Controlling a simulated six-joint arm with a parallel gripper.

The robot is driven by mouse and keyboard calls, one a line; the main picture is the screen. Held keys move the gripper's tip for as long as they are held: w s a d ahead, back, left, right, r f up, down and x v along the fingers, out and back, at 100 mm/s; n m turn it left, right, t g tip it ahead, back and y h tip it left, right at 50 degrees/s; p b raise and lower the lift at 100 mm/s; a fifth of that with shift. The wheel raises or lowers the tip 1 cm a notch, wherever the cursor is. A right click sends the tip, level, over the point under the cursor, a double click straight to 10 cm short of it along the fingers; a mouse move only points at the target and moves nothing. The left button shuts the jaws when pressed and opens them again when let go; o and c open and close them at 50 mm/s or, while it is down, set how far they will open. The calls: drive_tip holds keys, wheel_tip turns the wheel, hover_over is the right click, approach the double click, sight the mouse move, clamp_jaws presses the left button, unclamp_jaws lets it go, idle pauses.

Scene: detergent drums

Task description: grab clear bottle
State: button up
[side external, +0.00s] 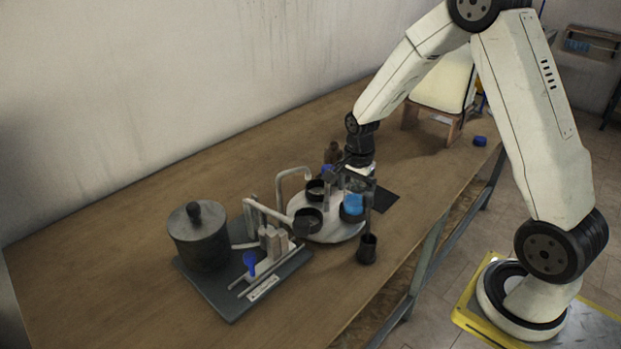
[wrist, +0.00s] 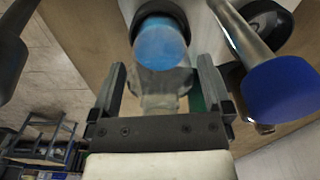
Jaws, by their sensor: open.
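The clear bottle (wrist: 163,85) lies between my gripper's two fingers in the wrist view; its see-through upper part faces me. Blue contents (wrist: 162,42) show further along it, in a black round holder. In the side external view the blue part (side external: 353,203) stands in a black cup on the round white disc (side external: 330,231). My gripper (wrist: 162,75) is open, with a finger on each side of the bottle and a visible gap at each side. In the side external view my gripper (side external: 352,185) is low over the disc and partly hides the bottle.
Other black cups (side external: 308,219) sit on the disc, beside bent grey pipes. A blue-ended cylinder (wrist: 280,92) is close right of the fingers in the wrist view. A brown bottle (side external: 333,153) stands behind; a small black cup (side external: 367,249) stands in front. A grey drum (side external: 199,240) is left.

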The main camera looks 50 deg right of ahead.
drive_tip(key=shift+c, duration=0.2)
drive_tip(key=c, duration=1.2)
drive_tip(key=shift+c, duration=0.2)
drive_tip(key=shift+r, duration=0.1)
drive_tip(key=shift+r, duration=4.9)
